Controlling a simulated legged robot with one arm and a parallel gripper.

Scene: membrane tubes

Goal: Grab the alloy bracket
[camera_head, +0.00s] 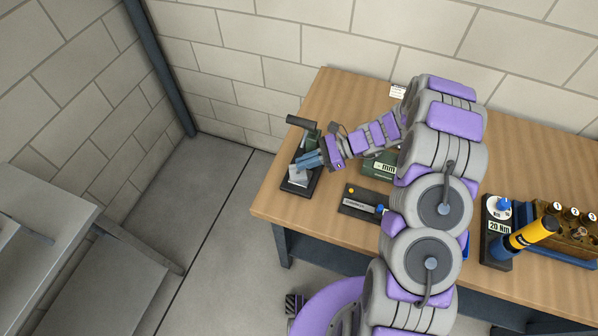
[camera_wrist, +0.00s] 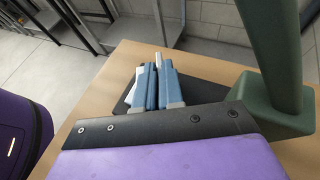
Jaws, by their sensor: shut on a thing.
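The alloy bracket (camera_head: 298,172) is a small pale silver-grey piece at the left end of the wooden table, at a dark base plate (camera_head: 292,188). My gripper (camera_head: 306,161) reaches it from the right with its blue fingers. In the wrist view the blue fingers (camera_wrist: 157,88) are close together, and a thin pale part of the bracket (camera_wrist: 158,60) shows between and beyond their tips. My gripper is shut on the bracket. The fingers hide most of it, and I cannot tell whether it touches the plate.
A green stand (camera_wrist: 272,60) with a black handle (camera_head: 300,122) rises close beside my gripper. A green box marked "mm" (camera_head: 378,166) and a dark tray (camera_head: 358,203) lie to the right. A yellow-black tool (camera_head: 530,233) is farther right. The table's left edge is near.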

